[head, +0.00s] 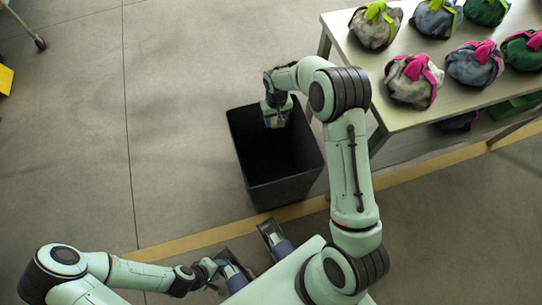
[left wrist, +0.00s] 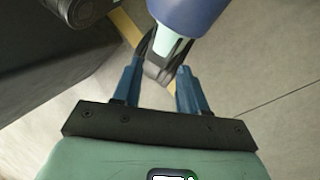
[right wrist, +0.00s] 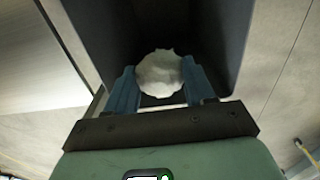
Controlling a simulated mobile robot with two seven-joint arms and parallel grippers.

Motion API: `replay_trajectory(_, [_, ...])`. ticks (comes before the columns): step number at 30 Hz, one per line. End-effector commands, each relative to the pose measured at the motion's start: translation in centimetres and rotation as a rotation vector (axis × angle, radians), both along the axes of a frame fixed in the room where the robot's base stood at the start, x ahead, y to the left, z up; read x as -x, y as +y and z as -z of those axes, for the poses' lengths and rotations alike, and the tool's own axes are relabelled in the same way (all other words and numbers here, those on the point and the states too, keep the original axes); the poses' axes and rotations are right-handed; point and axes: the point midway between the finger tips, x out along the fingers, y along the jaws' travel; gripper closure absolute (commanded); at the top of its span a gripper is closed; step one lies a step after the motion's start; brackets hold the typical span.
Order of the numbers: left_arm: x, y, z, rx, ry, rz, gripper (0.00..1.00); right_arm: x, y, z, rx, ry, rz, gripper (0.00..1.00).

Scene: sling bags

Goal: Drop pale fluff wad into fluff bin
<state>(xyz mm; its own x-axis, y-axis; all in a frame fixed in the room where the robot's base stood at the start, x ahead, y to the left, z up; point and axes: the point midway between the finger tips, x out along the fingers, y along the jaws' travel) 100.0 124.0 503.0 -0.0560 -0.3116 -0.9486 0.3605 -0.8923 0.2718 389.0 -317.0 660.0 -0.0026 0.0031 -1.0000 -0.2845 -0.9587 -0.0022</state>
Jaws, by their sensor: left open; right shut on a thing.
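The pale fluff wad (right wrist: 160,74) is a whitish, rounded clump between the blue fingers of my right gripper (right wrist: 160,88) in the right wrist view. My right gripper is shut on it. In the head view my right gripper (head: 275,121) hangs over the black open-topped fluff bin (head: 283,185), near its back part. The bin's dark inner walls (right wrist: 115,35) surround the wad in the right wrist view. My left gripper (head: 212,272) is open and empty, low at the front left and apart from the bin; its fingers show in the left wrist view (left wrist: 157,85).
A pale table (head: 420,116) at the upper right bears several grey, blue and green sling bags (head: 413,80) with pink or lime ties. A yellow floor line (head: 190,243) runs in front of the bin. The floor left of the bin is clear.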

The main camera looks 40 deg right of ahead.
Motion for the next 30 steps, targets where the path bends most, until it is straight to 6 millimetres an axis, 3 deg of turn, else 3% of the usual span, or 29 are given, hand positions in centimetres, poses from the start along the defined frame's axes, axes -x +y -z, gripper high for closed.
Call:
replay_trajectory(3, [-0.1, 0.0, 0.8, 0.000, -0.004, 0.000, 0.57, -0.1, -1.1, 0.1, 0.003, -0.002, 0.019, 0.75])
replay_trajectory(8, [-0.3, 0.0, 1.1, -0.001, -0.012, -0.002, 0.57, -0.1, -1.2, 0.7, 0.003, -0.001, 0.020, 0.75])
replay_trajectory(21, [-3.0, 0.9, 4.3, -0.031, -0.089, -0.030, 0.57, -0.1, -1.2, 5.4, 0.003, 0.000, 0.020, 0.75])
replay_trajectory(30, [-3.7, 1.3, 4.6, -0.040, -0.108, -0.037, 0.57, -0.1, -1.1, 5.8, 0.003, -0.001, 0.020, 0.75])
